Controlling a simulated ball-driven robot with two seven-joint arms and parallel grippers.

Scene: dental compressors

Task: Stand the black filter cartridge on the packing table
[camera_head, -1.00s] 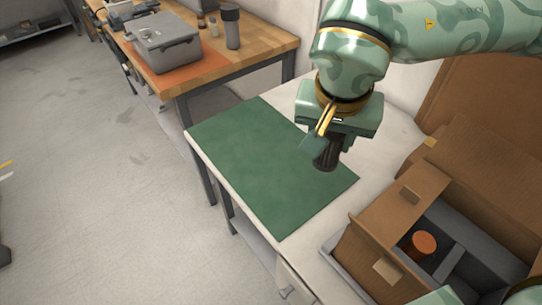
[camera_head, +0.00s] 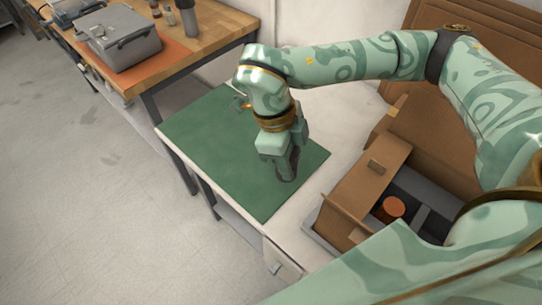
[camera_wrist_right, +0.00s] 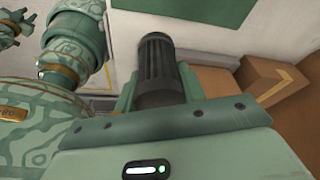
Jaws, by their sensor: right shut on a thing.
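The black filter cartridge (camera_head: 287,170) is in my right gripper (camera_head: 284,158), which is shut on it. It hangs close to upright over the right part of the green mat (camera_head: 215,140) on the white table (camera_head: 285,222). I cannot tell whether its lower end touches the mat. In the right wrist view, the ribbed cartridge (camera_wrist_right: 157,62) sticks out between the two green fingers of my right gripper (camera_wrist_right: 160,88); its other end is hidden by the gripper.
An open cardboard box (camera_head: 372,178) with grey inserts and an orange-brown disc (camera_head: 394,207) stands right of the mat. A wooden workbench (camera_head: 222,20) at the upper left holds a grey case (camera_head: 118,38) and a dark cylinder (camera_head: 188,18). The mat's left part is clear.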

